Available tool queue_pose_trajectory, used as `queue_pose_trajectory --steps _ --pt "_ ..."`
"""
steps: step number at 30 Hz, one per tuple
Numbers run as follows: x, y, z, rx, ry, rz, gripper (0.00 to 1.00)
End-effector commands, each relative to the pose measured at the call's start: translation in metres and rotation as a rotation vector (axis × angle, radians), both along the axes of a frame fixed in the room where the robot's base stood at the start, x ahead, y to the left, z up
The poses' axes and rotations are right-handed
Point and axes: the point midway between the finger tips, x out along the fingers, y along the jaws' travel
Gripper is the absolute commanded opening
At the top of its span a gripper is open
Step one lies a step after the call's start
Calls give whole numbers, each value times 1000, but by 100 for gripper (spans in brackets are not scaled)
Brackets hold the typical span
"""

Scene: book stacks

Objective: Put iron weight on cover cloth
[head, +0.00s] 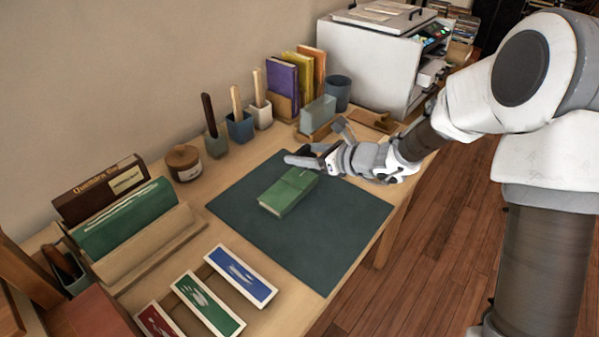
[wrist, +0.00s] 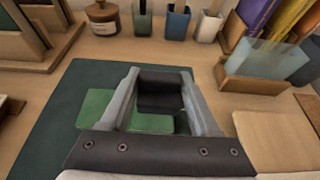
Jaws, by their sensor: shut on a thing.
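My gripper (head: 298,160) is shut on a dark block, which looks like the iron weight (wrist: 160,92), seen between the fingers in the wrist view. In the head view the fingers mostly hide the block. My gripper is above the far end of a green book-like block (head: 284,196), which lies flat on a dark green mat (head: 330,230). The green block also shows below and left of the fingers in the wrist view (wrist: 97,108). I cannot tell for certain which green surface is the cover cloth, or whether the weight touches the green block.
Upright holders with handles (head: 240,128) and a lidded jar (head: 184,163) line the wall. Purple and yellow books (head: 283,85) stand behind. A book cradle (head: 150,245) and framed cards (head: 240,275) lie to the left and front. A white printer (head: 370,65) stands at the back.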

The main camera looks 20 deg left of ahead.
Motion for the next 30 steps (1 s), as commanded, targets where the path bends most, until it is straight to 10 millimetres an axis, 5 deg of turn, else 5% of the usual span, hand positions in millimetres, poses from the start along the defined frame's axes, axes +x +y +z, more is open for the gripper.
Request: queue_pose_trajectory --steps 13,26,27,30 --pt "-1 9 -43 2 1 -1 0" --pt "0 9 -49 1 -2 -1 0" --pt "-1 9 -48 0 0 -1 69" --pt "-1 9 -48 -1 0 -1 87"
